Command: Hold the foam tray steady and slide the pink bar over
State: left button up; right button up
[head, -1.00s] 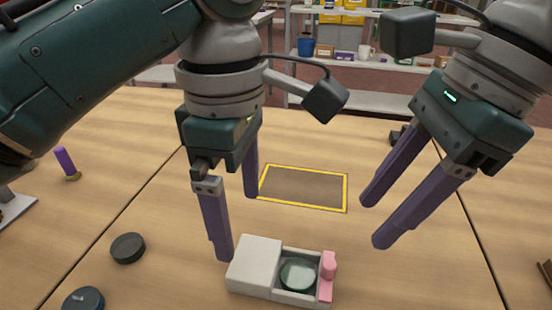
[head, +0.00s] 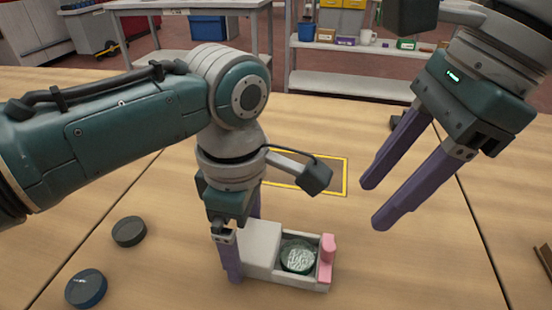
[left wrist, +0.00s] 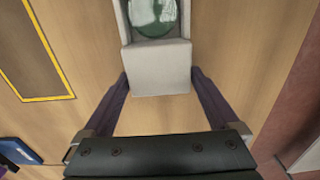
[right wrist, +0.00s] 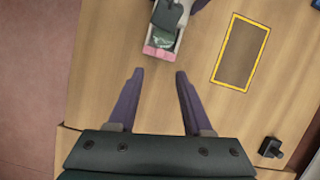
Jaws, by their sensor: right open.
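The pale foam tray (head: 262,240) lies on the table, with a solid block at its left end and an open pocket holding a round greenish glass disc (head: 298,256). The pink bar (head: 327,259) stands at the tray's right end; it also shows in the right wrist view (right wrist: 160,52). My left gripper (head: 242,250) is low at the tray's left end. In the left wrist view its fingers (left wrist: 160,80) straddle the block, close to both sides; contact is unclear. My right gripper (head: 372,204) is open and empty, above the table to the right of the pink bar.
A yellow-outlined rectangle (head: 335,192) is marked on the table behind the tray. Two dark round pucks (head: 129,231) (head: 86,288) lie at the left. A dark object (head: 535,262) is at the right edge.

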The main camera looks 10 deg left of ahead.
pick_arm(q)
jog(key=c, duration=0.9)
jog(key=shift+c, duration=0.2)
pick_arm(e)
jog(key=shift+d+f, duration=0.1)
jog(key=c, duration=0.4)
jog(key=d+f+m, duration=0.1)
jog(key=s+d+f+m+y, duration=0.1)
jog(key=d+f+t+y, duration=0.1)
jog(key=shift+s+d+m, duration=0.15)
jog(key=shift+s+m, duration=0.25)
grip_shut()
jog(key=s+d+m+t+y, duration=0.2)
jog(key=s+d+m+t, duration=0.1)
jog(key=d, duration=0.3)
jog(key=shift+s+r+m, duration=0.4)
jog(key=shift+s+m, duration=0.1)
jog(key=shift+s, duration=0.35)
